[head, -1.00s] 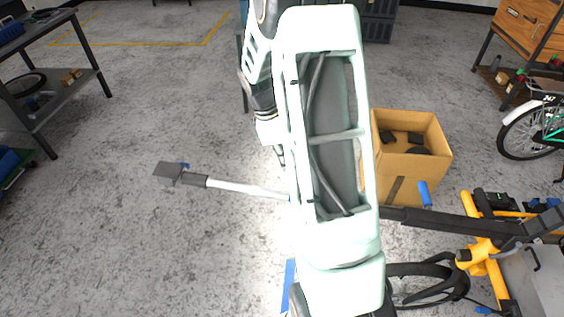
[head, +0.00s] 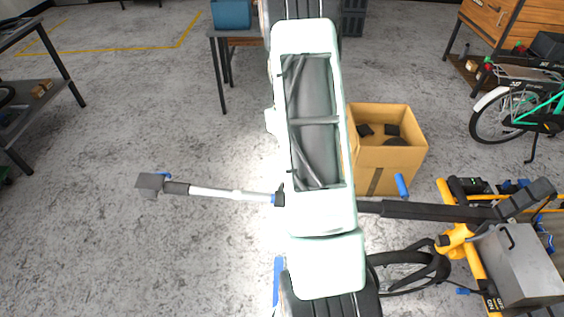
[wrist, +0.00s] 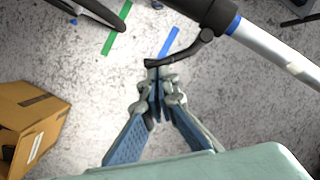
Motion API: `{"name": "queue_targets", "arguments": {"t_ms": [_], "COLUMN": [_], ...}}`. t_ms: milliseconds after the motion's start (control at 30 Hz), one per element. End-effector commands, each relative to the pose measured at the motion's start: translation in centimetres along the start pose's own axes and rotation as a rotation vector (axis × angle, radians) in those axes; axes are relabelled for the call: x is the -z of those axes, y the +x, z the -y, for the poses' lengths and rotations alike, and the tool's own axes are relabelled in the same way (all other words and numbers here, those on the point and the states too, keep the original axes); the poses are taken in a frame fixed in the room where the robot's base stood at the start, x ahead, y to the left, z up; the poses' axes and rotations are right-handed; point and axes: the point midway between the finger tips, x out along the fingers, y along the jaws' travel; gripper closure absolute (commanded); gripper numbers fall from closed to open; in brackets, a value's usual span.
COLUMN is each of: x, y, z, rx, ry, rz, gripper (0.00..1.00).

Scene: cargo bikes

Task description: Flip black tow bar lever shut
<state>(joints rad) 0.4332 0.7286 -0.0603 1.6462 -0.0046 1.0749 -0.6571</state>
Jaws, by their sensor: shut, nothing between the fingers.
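The tow bar is a silver tube (head: 228,194) with a black joint piece, lying across the middle of the head view and passing behind my arm. My arm hides the gripper in the head view.
An open cardboard box (head: 388,155) with dark items stands right of my arm. A yellow-framed bike part (head: 470,250) with a grey case is at the lower right. A green bike (head: 515,115) stands farther right. Open floor lies left of my arm.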

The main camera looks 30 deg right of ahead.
Motion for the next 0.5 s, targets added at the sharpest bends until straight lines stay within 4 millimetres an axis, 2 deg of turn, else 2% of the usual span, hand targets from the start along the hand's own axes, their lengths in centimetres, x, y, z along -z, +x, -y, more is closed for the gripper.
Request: {"name": "queue_targets", "arguments": {"t_ms": [400,500], "x": [-2.8,-3.0], "y": [1.0,1.1], "z": [-1.2,-1.1], "rx": [0.141,0.157], "ry": [0.367,0.406], "rz": [-0.018,-0.022], "gripper": [1.0,1.0]}}
